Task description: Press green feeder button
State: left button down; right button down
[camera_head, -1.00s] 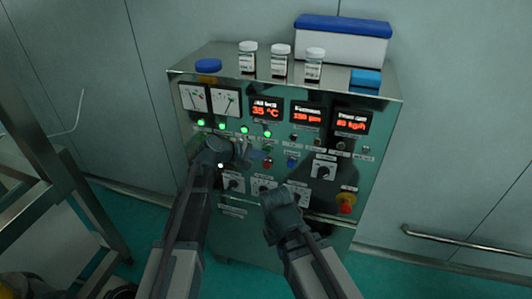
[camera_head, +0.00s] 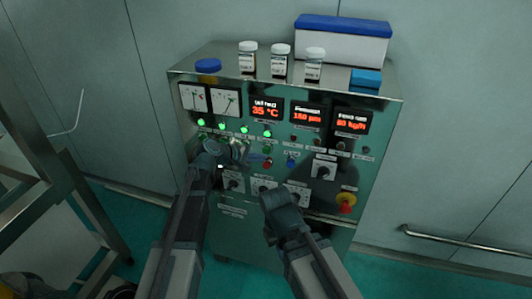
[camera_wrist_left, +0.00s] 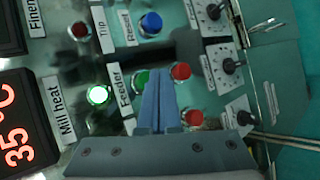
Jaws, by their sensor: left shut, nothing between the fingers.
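The green button (camera_wrist_left: 141,78) beside the "Feeder" label (camera_wrist_left: 127,92) shows in the left wrist view, partly covered by my finger tips. My left gripper (camera_wrist_left: 158,76) is shut and empty, its blue-grey fingers pointing at the panel between the green button and a red button (camera_wrist_left: 181,71). I cannot tell whether the tips touch the panel. In the head view my left gripper (camera_head: 245,155) is in front of the panel below the green lamps, and the green button is hard to make out. My right gripper (camera_head: 281,203) is low before the panel; its fingers are not clear.
Nearby are a blue button (camera_wrist_left: 151,23), a second red button (camera_wrist_left: 192,118) and black knobs (camera_wrist_left: 232,66). A red emergency knob (camera_head: 346,200) sits at lower right. Jars (camera_head: 280,62) and a blue-lidded box (camera_head: 342,38) stand on the cabinet. A metal frame (camera_head: 62,160) is at left.

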pick_arm(q)
jog(key=s, duration=0.1)
jog(key=s+a, duration=0.1)
jog(key=s, duration=0.2)
jog(key=shift+s+a, duration=0.25)
jog(key=shift+s, duration=0.1)
dwell(0.3)
dwell(0.5)
jog(key=s+d+f+m+g+y, duration=0.1)
jog(key=s+f+m+g+y, duration=0.15)
jog(key=s, duration=0.35)
jog(key=s+d+f+m+g+y, duration=0.1)
jog(key=s+d+f+m+g, duration=0.1)
jog(key=s+f+m, duration=0.3)
jog(key=s+a+f+m+g+y, duration=0.1)
jog(key=s+a+m+y, duration=0.1)
jog(key=s, duration=0.5)
jog(key=s+a+f+m+g+y, duration=0.1)
jog(key=s+a+m+g+y, duration=0.1)
jog(key=s+a+y, duration=0.3)
jog(key=shift+s+a+f+m, duration=0.3)
jog(key=shift+s+m, duration=0.35)
jog(key=shift+s, duration=0.5)
